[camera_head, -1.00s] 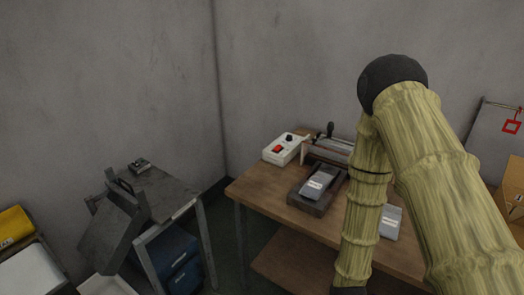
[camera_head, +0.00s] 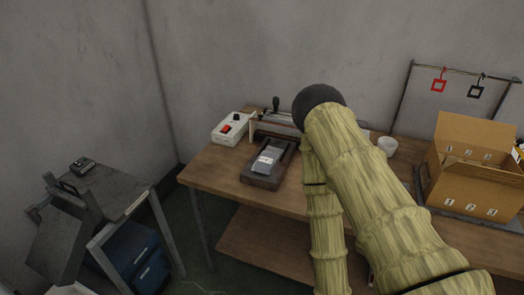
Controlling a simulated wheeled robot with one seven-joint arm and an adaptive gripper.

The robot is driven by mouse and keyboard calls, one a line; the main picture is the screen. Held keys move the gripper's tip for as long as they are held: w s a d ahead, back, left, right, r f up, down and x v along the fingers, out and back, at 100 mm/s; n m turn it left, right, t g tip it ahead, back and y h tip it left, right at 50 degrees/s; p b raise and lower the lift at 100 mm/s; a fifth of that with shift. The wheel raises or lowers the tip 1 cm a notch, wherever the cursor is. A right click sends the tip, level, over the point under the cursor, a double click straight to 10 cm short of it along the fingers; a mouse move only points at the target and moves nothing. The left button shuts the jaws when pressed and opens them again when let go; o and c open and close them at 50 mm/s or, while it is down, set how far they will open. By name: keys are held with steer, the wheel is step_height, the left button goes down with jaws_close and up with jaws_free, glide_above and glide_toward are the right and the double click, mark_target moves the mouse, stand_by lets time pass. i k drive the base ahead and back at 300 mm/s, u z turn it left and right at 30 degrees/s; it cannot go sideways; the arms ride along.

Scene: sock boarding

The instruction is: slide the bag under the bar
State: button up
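A grey bag (camera_head: 267,157) with a white label lies on a dark block-like tray (camera_head: 262,181) on the wooden table (camera_head: 218,176). Just behind it stands a sealer with a long bar (camera_head: 275,129) and a dark knob at its left end. The bag appears in front of the bar, not under it. My arm, with a bamboo-like surface, crosses the view right of the tray and hides part of the table and the sealer's right end.
A white control box (camera_head: 231,129) with a red switch sits left of the sealer. An open cardboard box (camera_head: 475,187) and a white cup (camera_head: 387,145) stand at the right. A rack (camera_head: 447,68) holds red and black tags. A grey side table (camera_head: 120,190) is at left.

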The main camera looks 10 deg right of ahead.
mark_target(267, 160)
steer(key=u, duration=3.25)
steer(key=k, duration=1.6)
steer(key=z, duration=2.15)
steer(key=i, duration=0.3)
steer(key=u, duration=0.1)
